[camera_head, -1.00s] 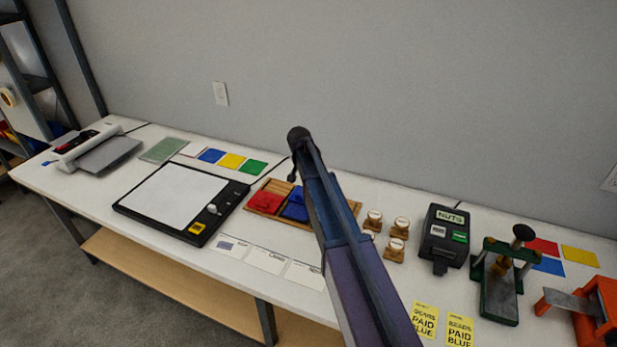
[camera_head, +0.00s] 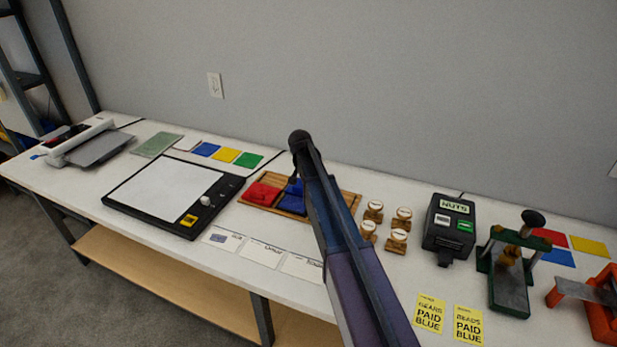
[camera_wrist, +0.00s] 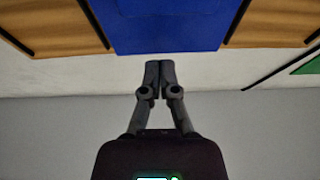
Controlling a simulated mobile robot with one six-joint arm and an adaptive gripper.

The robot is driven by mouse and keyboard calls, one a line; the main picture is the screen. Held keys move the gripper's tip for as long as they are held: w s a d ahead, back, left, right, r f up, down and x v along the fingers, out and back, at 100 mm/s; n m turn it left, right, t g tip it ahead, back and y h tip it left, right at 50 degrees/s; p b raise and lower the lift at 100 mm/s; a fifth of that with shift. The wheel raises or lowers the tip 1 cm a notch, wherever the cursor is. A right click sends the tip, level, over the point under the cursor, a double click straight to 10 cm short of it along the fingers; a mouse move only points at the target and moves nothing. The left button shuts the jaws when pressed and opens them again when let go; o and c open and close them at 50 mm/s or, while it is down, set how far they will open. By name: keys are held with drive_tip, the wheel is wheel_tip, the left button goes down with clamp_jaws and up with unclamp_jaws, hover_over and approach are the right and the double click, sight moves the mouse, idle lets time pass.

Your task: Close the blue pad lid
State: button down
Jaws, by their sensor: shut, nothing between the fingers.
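The blue pad (camera_head: 292,199) sits in a wooden tray (camera_head: 285,212), right of a red pad (camera_head: 263,192). My arm covers part of the tray's right side. I cannot tell the lid's exact angle. My gripper (camera_wrist: 159,68) is shut and empty, its fingertips just below the panel's edge in that view, on the wall side. Whether they touch it is unclear. In the head view my gripper is mostly hidden by my arm.
Several wooden stamps (camera_head: 398,240) stand right of the tray, then a black NUTS box (camera_head: 450,228) and a green press (camera_head: 508,275). A black-framed white board (camera_head: 170,190) lies to the left. White cards (camera_head: 262,252) lie in front. The wall is close behind.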

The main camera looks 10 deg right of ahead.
drive_tip(key=shift+b+x, duration=0.6)
drive_tip(key=shift+x, duration=0.3)
drive_tip(key=s+a, duration=0.1)
drive_tip(key=s, duration=0.1)
drive_tip(key=shift+s+a+r, duration=0.25)
drive_tip(key=shift+s+a, duration=0.1)
drive_tip(key=shift+s, duration=0.05)
drive_tip(key=shift+s+a, duration=0.3)
drive_tip(key=s+a, duration=0.1)
drive_tip(key=s, duration=0.1)
drive_tip(key=s+a, duration=0.2)
drive_tip(key=s, duration=0.1)
drive_tip(key=s+a, duration=0.2)
drive_tip(key=shift+s, duration=0.25)
drive_tip(key=shift+s+f, duration=0.1)
drive_tip(key=shift+a, duration=0.1)
drive_tip(key=shift+s, duration=0.1)
drive_tip(key=shift+r+p, duration=0.25)
drive_tip(key=shift+p, duration=0.3)
